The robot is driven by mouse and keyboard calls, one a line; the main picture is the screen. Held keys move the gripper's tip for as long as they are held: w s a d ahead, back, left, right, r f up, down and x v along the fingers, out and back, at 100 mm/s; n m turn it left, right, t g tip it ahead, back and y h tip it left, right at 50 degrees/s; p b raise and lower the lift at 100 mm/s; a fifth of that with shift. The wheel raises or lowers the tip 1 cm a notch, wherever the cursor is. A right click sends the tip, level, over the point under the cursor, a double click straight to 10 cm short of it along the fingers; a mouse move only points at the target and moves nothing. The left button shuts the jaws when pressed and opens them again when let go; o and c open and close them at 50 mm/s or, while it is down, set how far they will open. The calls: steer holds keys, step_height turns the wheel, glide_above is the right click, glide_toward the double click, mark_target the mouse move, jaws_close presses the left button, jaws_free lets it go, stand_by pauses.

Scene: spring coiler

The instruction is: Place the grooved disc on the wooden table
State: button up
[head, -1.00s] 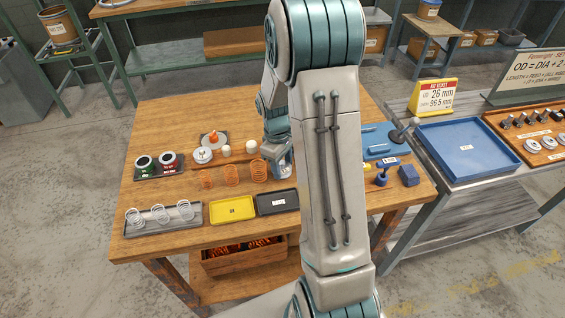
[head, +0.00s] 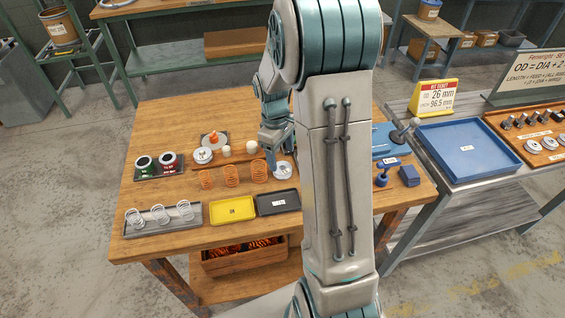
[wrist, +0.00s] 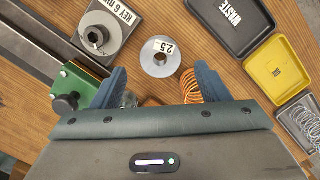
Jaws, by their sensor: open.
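The grooved disc (head: 282,170) is a pale metal ring lying flat on the wooden table (head: 160,115), right of the copper coils. In the wrist view the disc (wrist: 160,57) shows a dark centre hole and a "2.5" label. Its groove is too small to make out. My gripper (head: 277,143) is above the disc, apart from it. In the wrist view my gripper (wrist: 160,75) has its blue fingers spread wide with nothing held between them. My arm hides part of the table to the right.
A grey block labelled "KEY 6 mm" (wrist: 125,48) with a round steel part stands beside the disc. A black WASTE tray (head: 290,208), yellow tray (head: 216,216) and grey spring tray (head: 145,228) line the front. Copper coils (head: 232,177) stand left of the disc.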

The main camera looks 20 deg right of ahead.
mark_target(279, 166)
step_height(279, 166, up, 6)
steer(key=s+a+r+m+t, duration=0.2)
steer(key=s+a+r+m, duration=0.1)
steer(key=s+a+r, duration=0.5)
steer(key=s+a+m+t, duration=0.1)
steer(key=s+m+t, duration=0.1)
steer(key=s, duration=0.8)
steer(key=shift+s+f+m+y, duration=0.25)
steer(key=shift+f+m+y, duration=0.15)
steer(key=shift+m, duration=0.5)
steer(key=shift+a, duration=0.1)
